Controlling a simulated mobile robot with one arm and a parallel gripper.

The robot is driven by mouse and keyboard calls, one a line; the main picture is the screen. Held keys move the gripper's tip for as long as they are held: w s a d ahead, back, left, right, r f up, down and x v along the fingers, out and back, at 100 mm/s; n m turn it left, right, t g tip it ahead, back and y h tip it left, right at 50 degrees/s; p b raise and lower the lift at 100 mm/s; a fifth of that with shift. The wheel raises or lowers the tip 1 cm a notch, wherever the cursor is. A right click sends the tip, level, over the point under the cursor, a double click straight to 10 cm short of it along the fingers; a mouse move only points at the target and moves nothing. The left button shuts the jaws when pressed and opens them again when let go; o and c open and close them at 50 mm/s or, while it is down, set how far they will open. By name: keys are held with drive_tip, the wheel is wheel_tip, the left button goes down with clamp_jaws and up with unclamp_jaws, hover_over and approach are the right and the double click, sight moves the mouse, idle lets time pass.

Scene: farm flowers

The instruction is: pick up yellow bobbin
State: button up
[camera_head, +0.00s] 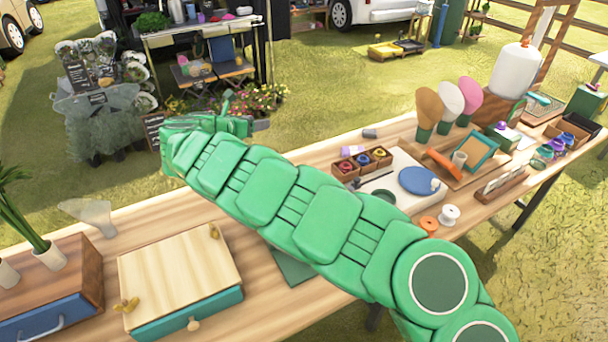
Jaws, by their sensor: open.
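A small wooden tray (353,182) with three compartments stands on the table at the back of a white board. Each compartment holds a small bobbin. The yellow bobbin (379,153) appears to be in the right compartment; a blue one (362,159) is in the middle and a dark reddish one (345,167) at the left. My gripper (262,125) is at the far end of my green arm, left of the tray and apart from it, over the table's back edge. It is open; its fingers are small here and nothing shows between them.
On the white board (405,158) lie a blue disc (418,180) and a dark thin tool. An orange spool (428,224) and a white spool (449,215) stand in front. A wooden drawer box (180,260) is at left. My arm hides part of the table's middle.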

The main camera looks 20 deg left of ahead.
drive_tip(key=w+d+r+n, duration=0.1)
drive_tip(key=w+d, duration=0.4)
drive_tip(key=d, duration=0.3)
drive_tip(key=w+d+r+n+g, duration=0.1)
drive_tip(key=w+d+n, duration=0.1)
drive_tip(key=w+d, duration=0.45)
drive_tip(key=w+d+n, duration=0.1)
drive_tip(key=w+d, duration=0.3)
drive_tip(key=d, duration=0.6)
drive_tip(key=d+f+n+g+y, duration=0.2)
drive_tip(key=d+f, duration=0.1)
drive_tip(key=d, duration=0.5)
drive_tip(key=s+d+f+n+g+y, duration=0.2)
drive_tip(key=s+d+f+n+y, duration=0.15)
drive_tip(key=s+f+y, duration=0.4)
drive_tip(key=s+a+r+n+y, duration=0.2)
drive_tip(key=s+a+y, duration=0.1)
drive_tip(key=s+a, duration=0.4)
drive_tip(key=s+a+r+n+y, duration=0.25)
drive_tip(key=s+a, duration=0.35)
drive_tip(key=s, duration=0.4)
drive_tip(key=shift+w+d+f+m+g, duration=0.1)
drive_tip(key=shift+d+f+m+g, duration=0.1)
drive_tip(key=shift+f, duration=0.7)
drive_tip(key=shift+w+d+f+m+g, duration=0.1)
drive_tip(key=shift+f+g, duration=0.1)
drive_tip(key=shift+f, duration=0.7)
drive_tip(key=shift+a+f, duration=0.15)
drive_tip(key=shift+x, duration=3.75)
drive_tip(key=shift+a, duration=0.15)
